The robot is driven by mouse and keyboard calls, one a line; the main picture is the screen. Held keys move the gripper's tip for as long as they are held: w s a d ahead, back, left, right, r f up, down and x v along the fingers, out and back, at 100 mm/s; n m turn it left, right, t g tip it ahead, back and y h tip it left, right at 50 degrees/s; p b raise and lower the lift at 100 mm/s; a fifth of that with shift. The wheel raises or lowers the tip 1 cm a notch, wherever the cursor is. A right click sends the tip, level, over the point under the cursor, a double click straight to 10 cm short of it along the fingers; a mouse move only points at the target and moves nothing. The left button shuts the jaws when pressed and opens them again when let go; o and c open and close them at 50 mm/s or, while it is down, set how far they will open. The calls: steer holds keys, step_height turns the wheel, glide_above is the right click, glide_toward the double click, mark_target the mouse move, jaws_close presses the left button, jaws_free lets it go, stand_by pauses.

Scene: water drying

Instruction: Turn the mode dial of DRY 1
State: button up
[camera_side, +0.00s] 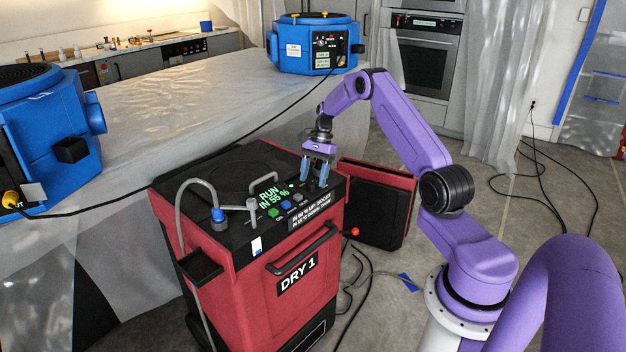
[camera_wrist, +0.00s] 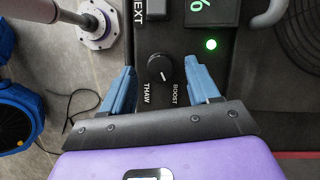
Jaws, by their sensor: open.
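The red and black machine labelled DRY 1 (camera_side: 256,283) stands in the middle of the side view. Its lit display (camera_side: 271,195) reads RUN and IN 55 %. In the wrist view, the black round mode dial (camera_wrist: 159,68) has a white pointer mark and sits by the labels THAW and BOOST. My gripper (camera_side: 317,178) is open over the right part of the top panel, pointing down. In the wrist view its blue fingers (camera_wrist: 159,71) stand either side of the dial, with gaps visible. In the side view the gripper hides the dial.
Colored buttons (camera_side: 286,205) and a grey pipe (camera_side: 178,205) stand on the panel left of my gripper. A red and black unit (camera_side: 381,203) is behind the machine. Blue machines (camera_side: 300,45) rest on the covered counter (camera_side: 165,95). Cables lie on the floor.

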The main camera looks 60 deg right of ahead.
steer(key=shift+a+f, duration=0.25)
steer(key=shift+f, duration=0.35)
steer(key=c, duration=1)
steer(key=shift+c, duration=0.2)
steer(key=shift+n, duration=0.4)
steer(key=n+g, duration=0.1)
steer(key=n, duration=0.1)
steer(key=n+g, duration=0.1)
steer(key=n, duration=0.1)
steer(key=shift+w+n+h, duration=0.15)
steer(key=shift+n+h, duration=0.25)
steer(key=n+g, duration=0.1)
steer(key=n, duration=0.2)
steer(key=n+h, duration=0.1)
steer(key=n, duration=0.2)
steer(key=shift+a+g+h, duration=0.15)
steer(key=shift+g+h, duration=0.15)
steer(key=shift+g, duration=0.1)
